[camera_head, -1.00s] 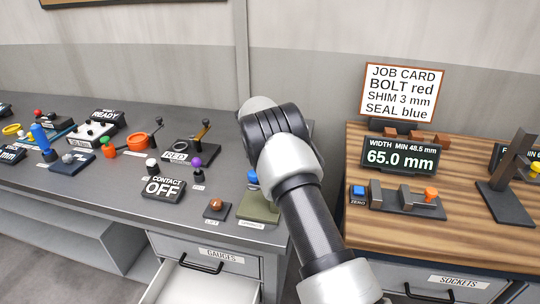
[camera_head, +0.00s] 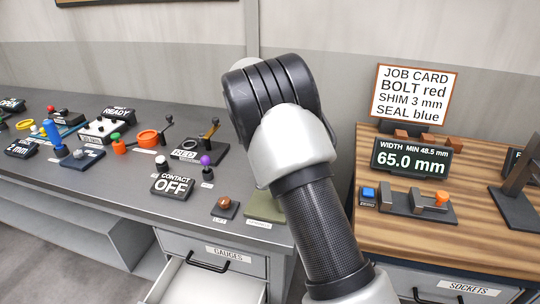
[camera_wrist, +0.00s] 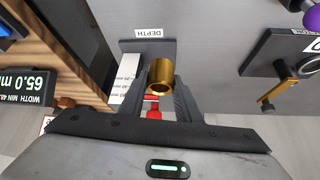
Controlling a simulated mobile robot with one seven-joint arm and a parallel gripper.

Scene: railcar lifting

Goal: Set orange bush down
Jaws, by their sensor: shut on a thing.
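In the wrist view a hollow brass-gold bush (camera_wrist: 159,75), which I take for the orange bush, sits between the fingers of my gripper (camera_wrist: 161,84), which is shut on it. Its open end faces the camera. A dark plate with a DEPTH label (camera_wrist: 148,33) lies beyond it; I cannot tell whether the bush touches the plate. A small red part (camera_wrist: 153,112) shows below the bush. In the head view my arm hides the gripper and the bush.
A wooden bench at right bears the 65.0 mm display (camera_head: 411,158). A drawer (camera_head: 208,284) stands open below.

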